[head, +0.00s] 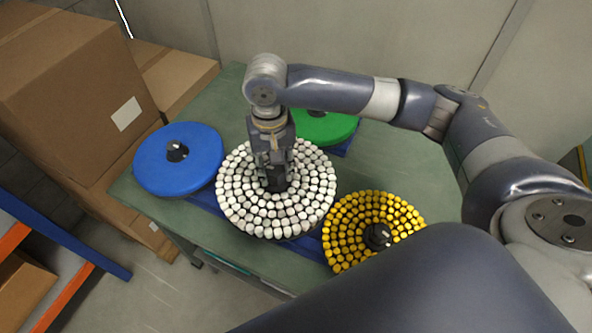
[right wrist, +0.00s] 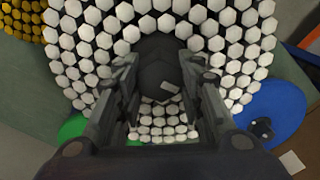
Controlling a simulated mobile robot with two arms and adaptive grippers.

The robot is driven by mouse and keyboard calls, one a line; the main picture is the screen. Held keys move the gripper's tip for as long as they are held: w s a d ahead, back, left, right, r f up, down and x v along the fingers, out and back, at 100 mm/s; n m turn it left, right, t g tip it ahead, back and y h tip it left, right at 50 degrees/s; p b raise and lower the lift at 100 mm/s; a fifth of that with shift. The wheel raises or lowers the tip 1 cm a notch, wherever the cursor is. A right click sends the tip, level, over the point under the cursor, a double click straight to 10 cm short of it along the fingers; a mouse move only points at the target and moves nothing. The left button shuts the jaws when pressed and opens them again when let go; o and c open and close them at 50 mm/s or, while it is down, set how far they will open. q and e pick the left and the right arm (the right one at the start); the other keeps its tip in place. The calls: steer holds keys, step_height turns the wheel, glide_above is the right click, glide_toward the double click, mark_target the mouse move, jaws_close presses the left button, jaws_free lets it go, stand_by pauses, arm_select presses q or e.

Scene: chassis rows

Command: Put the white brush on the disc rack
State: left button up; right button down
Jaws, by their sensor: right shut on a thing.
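The white brush (head: 240,205) is a round disc covered in white tufts with a dark hub, in the middle of the head view. My right gripper (head: 276,183) points down at its centre and is shut on the hub. In the right wrist view the dark hub (right wrist: 162,65) sits between the two fingers, with white tufts around it. A blue flat base (head: 203,199) shows partly under the discs; I cannot tell if it is the disc rack. I cannot tell whether the brush rests on it or hangs just above. My left gripper is not in view.
A blue disc (head: 150,160) lies left, a green disc (head: 325,130) behind, and a yellow-tufted brush (head: 350,225) at front right, all close to the white brush. The green table (head: 395,160) has bare room at right. Cardboard boxes (head: 75,80) stand left.

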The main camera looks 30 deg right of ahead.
steer(key=shift+m, duration=0.8)
steer(key=w+f+p, duration=0.1)
steer(key=w, duration=0.1)
steer(key=w+a+f+p, duration=0.1)
steer(key=w+p, duration=0.1)
steer(key=shift+f, duration=0.2)
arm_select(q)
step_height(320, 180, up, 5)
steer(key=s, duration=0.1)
arm_select(e)
steer(key=shift+w+f+p, duration=0.3)
steer(key=shift+w+f, duration=0.1)
steer(key=shift+f, duration=0.5)
steer(key=shift+f+b, duration=0.45)
steer(key=shift+b, duration=0.4)
step_height(320, 180, down, 3)
steer(key=b, duration=0.3)
steer(key=shift+r, duration=0.15)
arm_select(q)
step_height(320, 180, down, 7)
steer(key=b, duration=0.1)
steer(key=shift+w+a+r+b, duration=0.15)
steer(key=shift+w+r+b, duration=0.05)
steer(key=shift+b, duration=0.1)
arm_select(e)
steer(key=shift+f, duration=0.35)
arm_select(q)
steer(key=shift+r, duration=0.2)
